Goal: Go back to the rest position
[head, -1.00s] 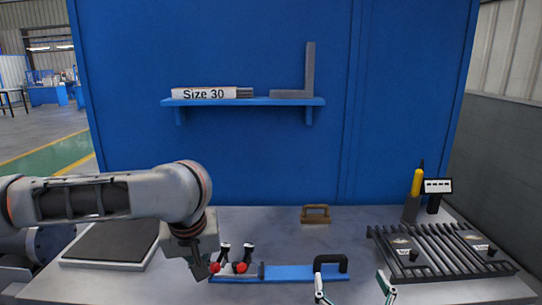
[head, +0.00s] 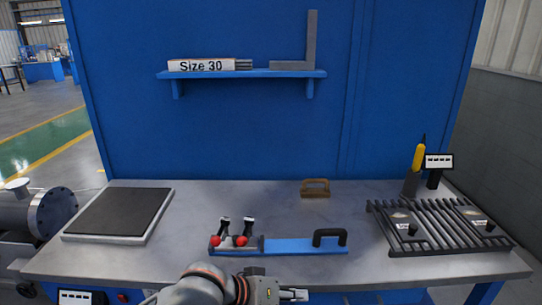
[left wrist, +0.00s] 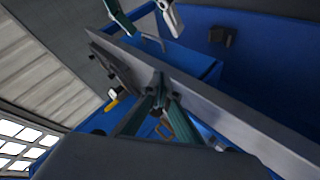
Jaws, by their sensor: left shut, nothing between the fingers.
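My left gripper (head: 294,294) is low at the bottom edge of the head view, in front of the workbench (head: 260,213). It is shut and empty, and its fingers meet in the left wrist view (left wrist: 160,92). My right gripper (left wrist: 145,14) shows at the top of the left wrist view with its two fingers apart and nothing between them. It is out of the head view. The grey flanged shell (head: 30,215) is at the left of the bench, partly cut off by the frame.
On the bench are a blue fixture (head: 290,246) with red-tipped clamps, a dark pad (head: 118,212), a brown-handled block (head: 315,188) and a slatted rack (head: 435,228). A shelf (head: 243,74) holds a Size 30 box. The bench between pad and fixture is clear.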

